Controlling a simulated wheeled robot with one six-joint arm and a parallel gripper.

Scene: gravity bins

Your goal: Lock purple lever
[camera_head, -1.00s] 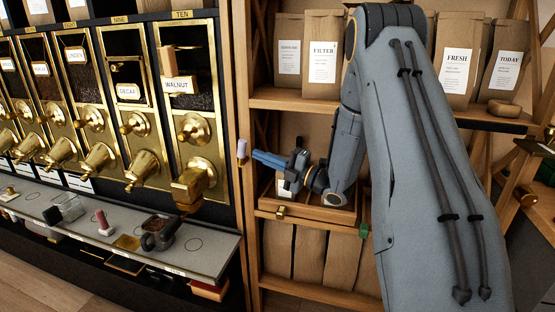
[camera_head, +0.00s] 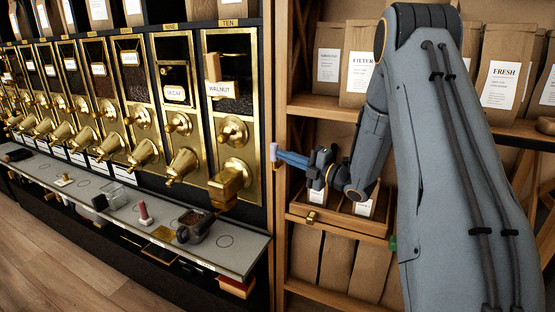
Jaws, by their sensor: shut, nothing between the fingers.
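The purple lever (camera_head: 273,151) is a small pale lavender handle with a brass base, on the wooden post at the right edge of the bin wall. It looks about upright. My gripper (camera_head: 281,157) reaches in from the right with its blue fingers shut and empty. The fingertips are right beside the lever's right side. I cannot tell whether they touch it.
Brass-fronted bins, with WALNUT (camera_head: 231,88) nearest the post, line the left. A grey counter (camera_head: 240,258) below holds a dark scoop of beans (camera_head: 194,226) and a red-handled tool (camera_head: 144,213). Shelves with paper bags (camera_head: 362,62) and a wooden tray (camera_head: 335,219) stand right.

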